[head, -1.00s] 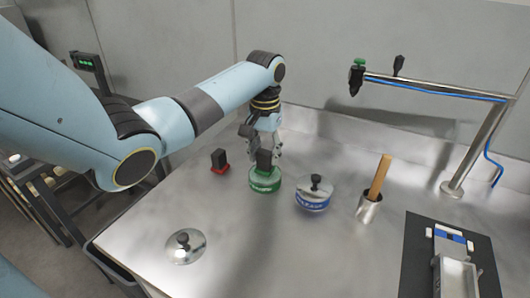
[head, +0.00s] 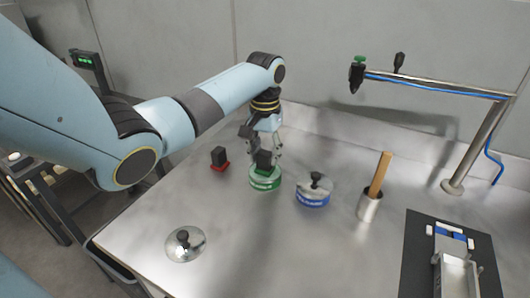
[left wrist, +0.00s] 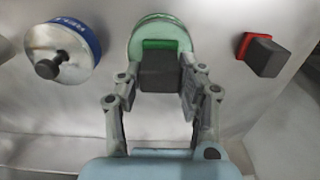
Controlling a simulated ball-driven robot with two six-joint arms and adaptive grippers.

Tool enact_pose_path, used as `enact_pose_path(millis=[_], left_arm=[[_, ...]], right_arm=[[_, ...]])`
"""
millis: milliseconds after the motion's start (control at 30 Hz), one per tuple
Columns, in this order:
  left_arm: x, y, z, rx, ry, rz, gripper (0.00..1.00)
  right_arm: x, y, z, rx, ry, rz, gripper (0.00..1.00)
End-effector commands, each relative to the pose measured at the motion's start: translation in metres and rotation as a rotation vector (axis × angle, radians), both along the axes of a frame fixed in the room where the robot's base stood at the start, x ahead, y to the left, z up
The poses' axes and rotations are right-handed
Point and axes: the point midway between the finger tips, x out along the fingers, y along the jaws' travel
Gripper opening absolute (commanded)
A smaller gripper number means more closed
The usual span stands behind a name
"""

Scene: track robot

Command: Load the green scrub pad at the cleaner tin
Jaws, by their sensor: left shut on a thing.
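The green scrub pad (head: 268,171) sits under a black block handle (head: 264,159) at the top of the green-banded cleaner tin (head: 265,183). The left wrist view shows the pad's green edge (left wrist: 160,44) below the black block (left wrist: 160,71), over the tin's round opening (left wrist: 150,24). My left gripper (head: 263,148) is shut on the block, its fingers on either side. I cannot tell whether the pad touches the tin's contents. My right gripper is not in view.
A red pad with a black block (head: 219,158) stands left of the tin. A lidded blue tin (head: 314,190) stands close on the right. A loose lid (head: 186,244) lies in front. A cup with a wooden handle (head: 369,207) and a tap (head: 480,145) are further right.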

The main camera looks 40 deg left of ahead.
Motion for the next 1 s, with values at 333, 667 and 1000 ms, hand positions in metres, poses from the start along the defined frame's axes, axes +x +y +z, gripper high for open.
enact_pose_path(millis=[333, 667, 1000], left_arm=[[0.0, 0.0, 0.0003, 0.0, 0.0, 0.0, 0.12], [0.0, -0.0001, 0.0001, 0.0, 0.0, 0.0, 0.12], [-0.0002, -0.0001, -0.0004, 0.0, 0.001, 0.0, 0.12]], right_arm=[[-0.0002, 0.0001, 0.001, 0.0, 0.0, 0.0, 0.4], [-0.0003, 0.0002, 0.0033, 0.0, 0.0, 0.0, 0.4], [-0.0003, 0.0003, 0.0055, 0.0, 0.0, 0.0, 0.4]])
